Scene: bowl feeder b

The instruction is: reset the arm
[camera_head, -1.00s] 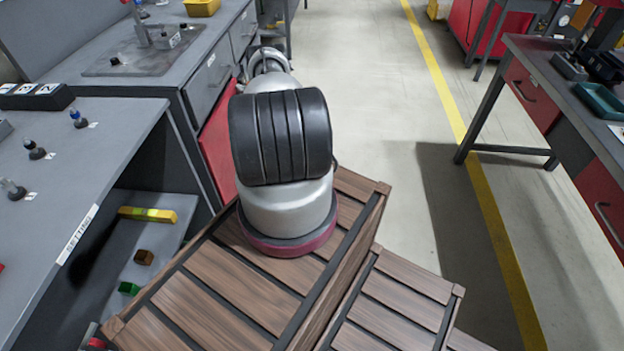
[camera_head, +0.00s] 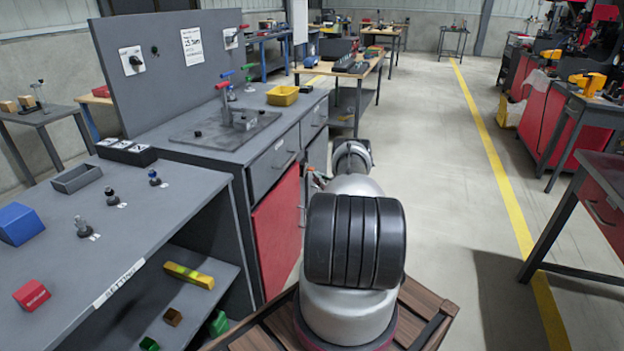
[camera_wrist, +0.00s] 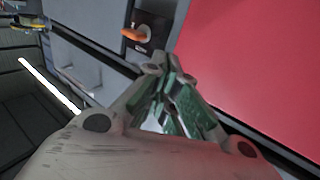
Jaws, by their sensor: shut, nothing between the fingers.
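My gripper shows in the wrist view (camera_wrist: 165,75) with its fingers together and nothing between them. It is in front of a red cabinet door (camera_wrist: 255,65) and close to an orange-handled knob on a dark plate (camera_wrist: 140,33); I cannot tell whether it touches anything. In the head view my arm reaches forward from the base, past the red door (camera_head: 276,235) of the grey workbench. The gripper itself is mostly hidden there behind my arm.
A grey table (camera_head: 150,225) with small knobs, a red block (camera_head: 31,295) and a blue block (camera_head: 20,224) stands at left. The workbench behind it holds a yellow bin (camera_head: 283,95). Clear floor (camera_head: 440,170) lies to the right, with a dark table (camera_head: 600,190) beyond.

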